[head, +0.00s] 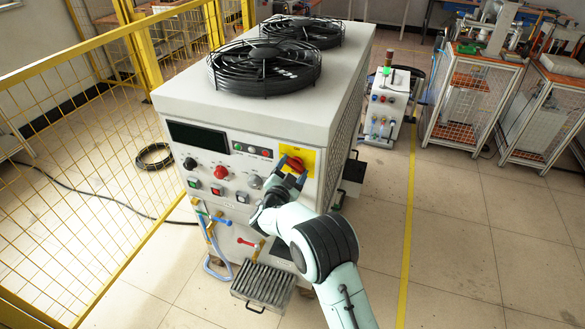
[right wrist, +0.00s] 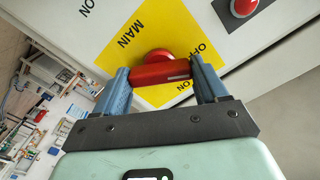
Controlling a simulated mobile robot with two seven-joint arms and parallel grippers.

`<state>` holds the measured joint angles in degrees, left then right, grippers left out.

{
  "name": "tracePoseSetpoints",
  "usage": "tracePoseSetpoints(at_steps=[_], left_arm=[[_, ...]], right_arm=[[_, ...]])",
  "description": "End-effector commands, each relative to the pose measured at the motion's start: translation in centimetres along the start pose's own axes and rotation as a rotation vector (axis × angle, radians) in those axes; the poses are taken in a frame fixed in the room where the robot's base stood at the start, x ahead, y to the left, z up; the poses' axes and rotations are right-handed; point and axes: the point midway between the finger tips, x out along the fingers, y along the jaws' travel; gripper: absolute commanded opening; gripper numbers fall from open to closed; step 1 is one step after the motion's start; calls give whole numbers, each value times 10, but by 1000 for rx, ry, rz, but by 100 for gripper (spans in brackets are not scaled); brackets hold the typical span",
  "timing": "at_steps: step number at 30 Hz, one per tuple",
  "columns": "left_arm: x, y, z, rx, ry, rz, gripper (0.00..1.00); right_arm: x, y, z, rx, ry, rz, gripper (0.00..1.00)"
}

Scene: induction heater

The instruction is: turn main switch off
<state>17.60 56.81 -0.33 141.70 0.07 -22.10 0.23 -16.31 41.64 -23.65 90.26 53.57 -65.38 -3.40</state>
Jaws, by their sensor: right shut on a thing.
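The main switch is a red rotary handle (head: 294,162) on a yellow plate (head: 286,154) at the upper right of the heater's front panel. In the right wrist view the red handle (right wrist: 158,73) lies crosswise between the two blue-grey fingers. The yellow plate (right wrist: 132,42) there reads ON, MAIN and OFF. My right gripper (head: 289,176) is shut on the handle, a finger at each end. My left gripper is in neither view.
The heater cabinet (head: 190,100) carries two black fans on top. Knobs and buttons, including a red button (head: 221,172), sit left of the switch. A metal tray (head: 262,285) juts out below. A yellow mesh fence (head: 70,190) stands left; floor at right is open.

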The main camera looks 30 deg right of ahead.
Motion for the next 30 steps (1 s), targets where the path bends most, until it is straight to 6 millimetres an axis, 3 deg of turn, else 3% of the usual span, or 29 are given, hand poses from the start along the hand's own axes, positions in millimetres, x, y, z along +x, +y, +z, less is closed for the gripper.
tracePoseSetpoints(at_steps=[17,18,20,30], left_arm=[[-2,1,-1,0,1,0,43],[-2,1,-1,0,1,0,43],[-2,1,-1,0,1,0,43],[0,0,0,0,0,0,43]], right_arm=[[0,-1,-1,-30,2,-2,42],[0,-1,-1,-30,2,-2,82],[0,-1,-1,-30,2,-2,98],[-3,0,0,-30,-1,-1,98]])
